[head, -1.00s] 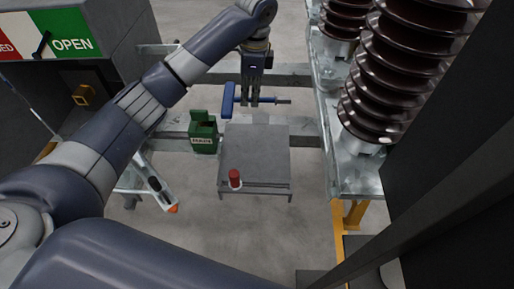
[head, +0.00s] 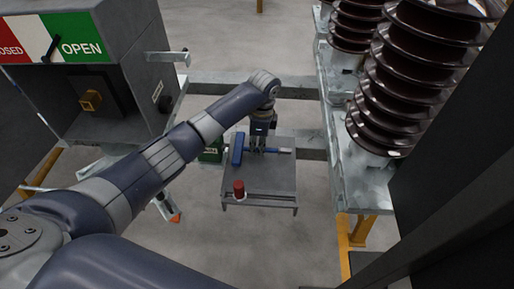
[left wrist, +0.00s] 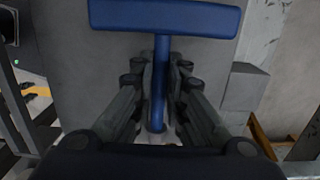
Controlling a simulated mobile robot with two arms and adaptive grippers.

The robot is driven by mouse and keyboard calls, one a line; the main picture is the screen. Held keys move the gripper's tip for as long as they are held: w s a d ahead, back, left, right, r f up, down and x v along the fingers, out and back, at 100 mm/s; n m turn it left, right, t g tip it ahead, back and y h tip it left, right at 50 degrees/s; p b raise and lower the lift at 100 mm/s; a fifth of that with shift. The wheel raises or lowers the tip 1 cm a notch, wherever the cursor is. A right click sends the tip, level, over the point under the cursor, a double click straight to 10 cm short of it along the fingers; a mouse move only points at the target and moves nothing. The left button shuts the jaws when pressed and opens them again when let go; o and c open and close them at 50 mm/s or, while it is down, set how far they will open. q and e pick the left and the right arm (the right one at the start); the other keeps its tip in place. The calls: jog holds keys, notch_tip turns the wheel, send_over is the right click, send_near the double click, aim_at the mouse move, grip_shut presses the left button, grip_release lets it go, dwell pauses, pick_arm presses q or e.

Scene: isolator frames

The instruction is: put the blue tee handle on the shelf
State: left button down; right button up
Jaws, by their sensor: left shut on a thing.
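The blue tee handle (head: 237,149) has a thick crossbar and a thin shaft. My left gripper (head: 258,149) is shut on its shaft, over the grey shelf (head: 262,178). In the left wrist view the blue tee handle (left wrist: 163,17) shows its crossbar beyond the fingers, and its shaft runs between the two fingers of the left gripper (left wrist: 160,100). I cannot tell whether the handle touches the shelf. My right gripper is not in view.
A red cylinder (head: 239,188) stands at the shelf's front edge. A green box (head: 211,150) sits left of the shelf, partly behind my arm. Brown ribbed insulators (head: 385,110) stand on a metal frame at the right. A grey cabinet with an OPEN sign (head: 82,47) is at the left.

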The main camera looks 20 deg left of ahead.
pick_arm(q)
jog(key=shift+f, duration=0.7)
jog(key=shift+f, duration=0.1)
jog(key=c, duration=1.6)
grip_release()
notch_tip(320, 180, up, 12)
jog(key=shift+w+d+b, duration=0.2)
jog(key=shift+d+b, duration=0.15)
jog(key=shift+d, duration=0.05)
